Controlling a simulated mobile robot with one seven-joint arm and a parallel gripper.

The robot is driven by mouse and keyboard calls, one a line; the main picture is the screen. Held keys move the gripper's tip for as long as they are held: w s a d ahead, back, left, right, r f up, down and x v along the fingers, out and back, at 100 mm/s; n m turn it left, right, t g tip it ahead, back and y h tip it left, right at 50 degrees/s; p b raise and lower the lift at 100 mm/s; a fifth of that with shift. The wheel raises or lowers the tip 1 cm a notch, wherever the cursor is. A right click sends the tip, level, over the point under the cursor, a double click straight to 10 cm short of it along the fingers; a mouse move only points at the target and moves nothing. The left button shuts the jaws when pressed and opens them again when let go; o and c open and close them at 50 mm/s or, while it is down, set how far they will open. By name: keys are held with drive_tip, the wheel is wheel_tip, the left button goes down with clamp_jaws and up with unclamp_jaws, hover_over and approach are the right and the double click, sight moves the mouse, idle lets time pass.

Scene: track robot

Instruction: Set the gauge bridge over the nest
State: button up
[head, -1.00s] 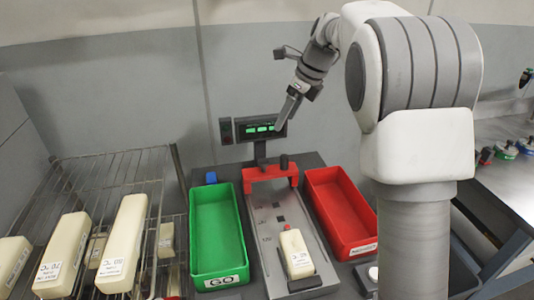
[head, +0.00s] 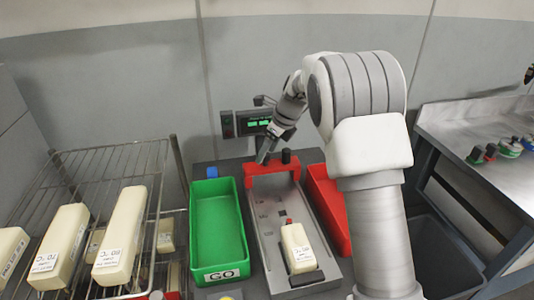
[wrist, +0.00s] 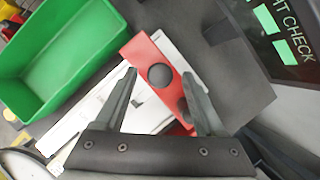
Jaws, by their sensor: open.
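The gauge bridge (head: 262,170) is a red arch with black knobs, standing across the far end of the grey track (head: 268,225). A cream block with a label (head: 297,247) and a small red tip lies at the near end of the track, in what looks like the nest. My gripper (head: 262,160) is over the left part of the bridge. In the wrist view my gripper (wrist: 160,75) is open and empty, its fingers on either side of a black knob on the red bridge (wrist: 143,48). I cannot tell whether they touch it.
A green GO tray (head: 219,272) stands left of the track and a red tray (head: 326,205) right of it, partly hidden by my arm. A display (head: 250,123) stands behind the bridge. A wire rack (head: 110,160) with cream blocks is at left, a bench (head: 470,125) at right.

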drive_tip(key=shift+w+a+f, duration=0.1)
drive_tip(key=shift+a+f, duration=0.05)
drive_tip(key=shift+f, duration=0.1)
clamp_jaws()
idle(1.4)
